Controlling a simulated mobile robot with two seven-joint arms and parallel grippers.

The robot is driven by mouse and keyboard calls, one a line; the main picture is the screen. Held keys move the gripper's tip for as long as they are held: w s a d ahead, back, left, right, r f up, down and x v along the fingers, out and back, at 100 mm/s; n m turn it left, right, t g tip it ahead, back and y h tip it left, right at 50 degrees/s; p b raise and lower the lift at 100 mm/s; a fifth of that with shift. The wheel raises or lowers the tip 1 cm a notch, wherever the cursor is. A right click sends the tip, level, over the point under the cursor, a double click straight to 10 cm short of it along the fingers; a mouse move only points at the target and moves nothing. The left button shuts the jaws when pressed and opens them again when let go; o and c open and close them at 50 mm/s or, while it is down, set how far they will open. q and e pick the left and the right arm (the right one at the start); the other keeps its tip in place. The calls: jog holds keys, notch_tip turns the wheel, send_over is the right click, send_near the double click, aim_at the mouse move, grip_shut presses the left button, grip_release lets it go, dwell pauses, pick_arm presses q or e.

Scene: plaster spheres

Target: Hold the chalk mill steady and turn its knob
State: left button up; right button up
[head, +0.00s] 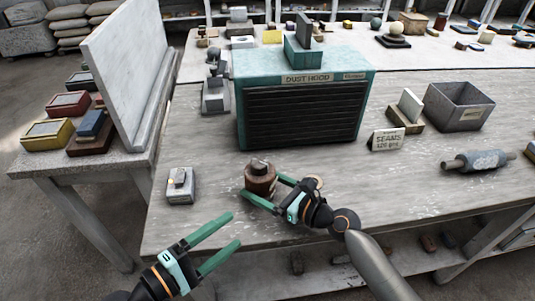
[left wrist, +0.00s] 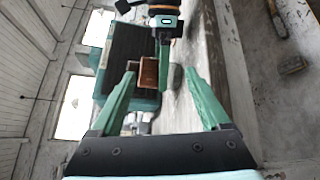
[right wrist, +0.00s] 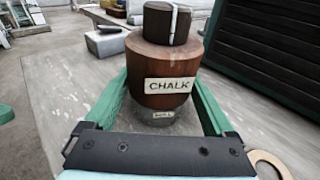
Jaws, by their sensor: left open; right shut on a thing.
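The chalk mill (head: 260,183) is a brown wooden cylinder standing upright near the table's front edge. Its dark knob (head: 259,165) sits on top with a pale stripe across it. In the right wrist view the mill body (right wrist: 163,68) bears a CHALK label, and the knob (right wrist: 166,24) is clear of the fingers. My right gripper (head: 266,188) is shut on the mill's body, one finger on each side. My left gripper (head: 236,229) is open and empty, in front and to the left of the mill. In the left wrist view the mill (left wrist: 149,74) shows beyond the fingers, partly hidden.
The teal dust hood (head: 303,100) stands behind the mill. A small grey block with a yellow part (head: 181,186) lies to the left. A SEAMS sign (head: 388,140), an open grey bin (head: 459,106) and a roller (head: 478,160) are to the right.

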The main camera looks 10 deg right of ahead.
aim_at(260, 166)
pick_arm(q)
jog(key=w+d+r+n+t, duration=0.1)
jog(key=w+d+n, duration=0.2)
jog(key=w+n, duration=0.2)
jog(key=w+d+r+n, duration=0.2)
jog(key=w+d+n, duration=0.2)
jog(key=w+n, duration=0.1)
jog(key=w+d+r+n+t, duration=0.1)
jog(key=w+d+n, duration=0.2)
jog(key=w+n, duration=0.3)
jog(key=shift+w+d+r+t+y, duration=0.2)
jog(key=shift+d+r+t+y, duration=0.05)
jog(key=shift+d+t+y, duration=0.1)
grip_shut()
dwell(0.7)
